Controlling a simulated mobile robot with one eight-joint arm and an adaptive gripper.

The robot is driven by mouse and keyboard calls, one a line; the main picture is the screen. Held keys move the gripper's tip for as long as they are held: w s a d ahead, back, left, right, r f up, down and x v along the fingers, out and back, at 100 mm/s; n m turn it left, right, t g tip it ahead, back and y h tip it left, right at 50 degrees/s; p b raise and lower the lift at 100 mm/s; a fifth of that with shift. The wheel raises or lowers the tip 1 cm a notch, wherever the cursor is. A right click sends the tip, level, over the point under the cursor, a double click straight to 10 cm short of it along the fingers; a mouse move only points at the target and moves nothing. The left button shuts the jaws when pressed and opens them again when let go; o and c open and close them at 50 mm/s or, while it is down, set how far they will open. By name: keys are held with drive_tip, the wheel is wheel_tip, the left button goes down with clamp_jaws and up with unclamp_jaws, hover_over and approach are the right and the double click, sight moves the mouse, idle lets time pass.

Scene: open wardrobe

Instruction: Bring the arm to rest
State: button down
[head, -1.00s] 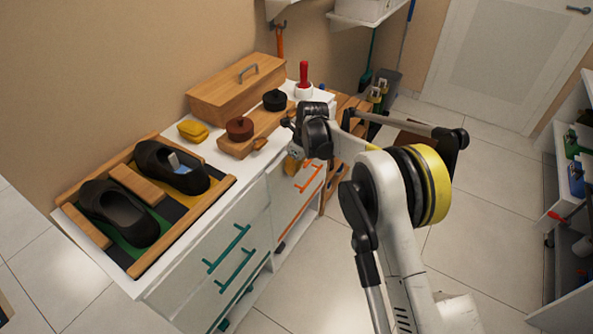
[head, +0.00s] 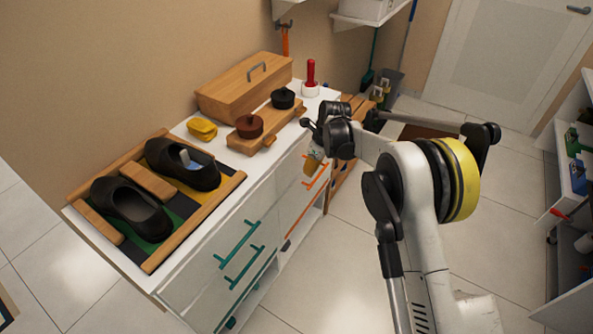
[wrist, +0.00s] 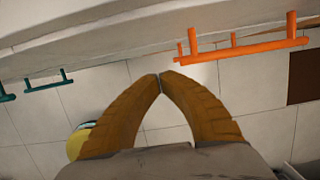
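My gripper (head: 313,168) hangs beside the front of the white cabinet (head: 192,282), near its orange handles (head: 317,182). In the wrist view its two tan fingers (wrist: 160,76) meet at the tips, with nothing between them. My arm is folded in front of me, its elbow out to the right over the floor. The gripper holds nothing that I can see.
Shelves (head: 570,200) stand right. Floor between is open.

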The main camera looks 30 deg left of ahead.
drive_tip(key=p+v, duration=0.3)
drive_tip(key=v, duration=0.6)
drive_tip(key=shift+r, duration=0.45)
drive_tip(key=s+d+r+n+t, duration=0.25)
drive_tip(key=d+r+n, duration=0.25)
drive_tip(key=d+r, duration=0.7)
drive_tip(key=s+d+r+n+t, duration=0.1)
drive_tip(key=s+d+r+n, duration=0.3)
drive_tip(key=d+r, duration=0.85)
drive_tip(key=s+d+f+n+t+h, duration=0.1)
drive_tip(key=s+d+n, duration=0.4)
drive_tip(key=s+d, duration=0.5)
drive_tip(key=s+d+f+n+t+h, duration=0.1)
drive_tip(key=s+d+f+n, duration=0.3)
drive_tip(key=s+d, duration=0.6)
drive_tip(key=shift+s+d+n+t+h, duration=0.4)
drive_tip(key=shift+d+n+t, duration=0.1)
drive_tip(key=shift+d+t, duration=0.25)
